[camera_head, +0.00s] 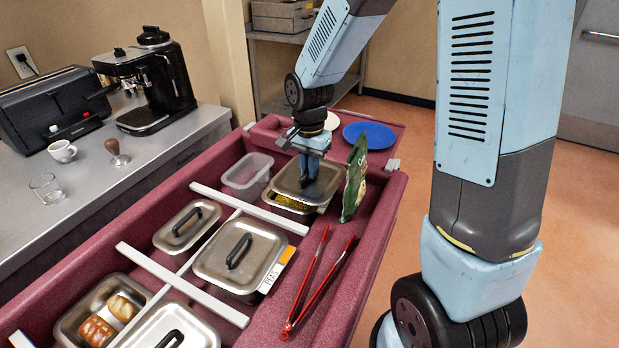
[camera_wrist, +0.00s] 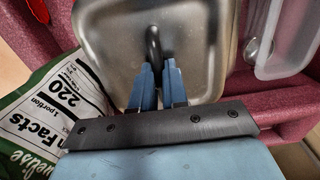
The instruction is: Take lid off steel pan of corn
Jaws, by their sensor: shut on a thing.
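The steel lid (camera_head: 291,181) of the corn pan is at the far end of the maroon cart, in my gripper (camera_head: 309,178). The gripper is shut on the lid's black handle, which shows between the fingers in the wrist view (camera_wrist: 153,45). The lid sits a little raised and tilted over the steel pan (camera_head: 299,207). Yellow corn (camera_head: 284,200) shows in the gap at the pan's front left. The wrist view shows the lid's steel top (camera_wrist: 112,45) and my blue fingers (camera_wrist: 158,88). Most of the pan's inside is hidden under the lid.
A green bag (camera_head: 354,180) stands close at the pan's right. An empty clear tub (camera_head: 246,171) is at its left. Red tongs (camera_head: 314,285), a lidded pan marked PEAS (camera_head: 226,262) and another lidded pan (camera_head: 187,229) are nearer. A blue plate (camera_head: 370,134) lies beyond.

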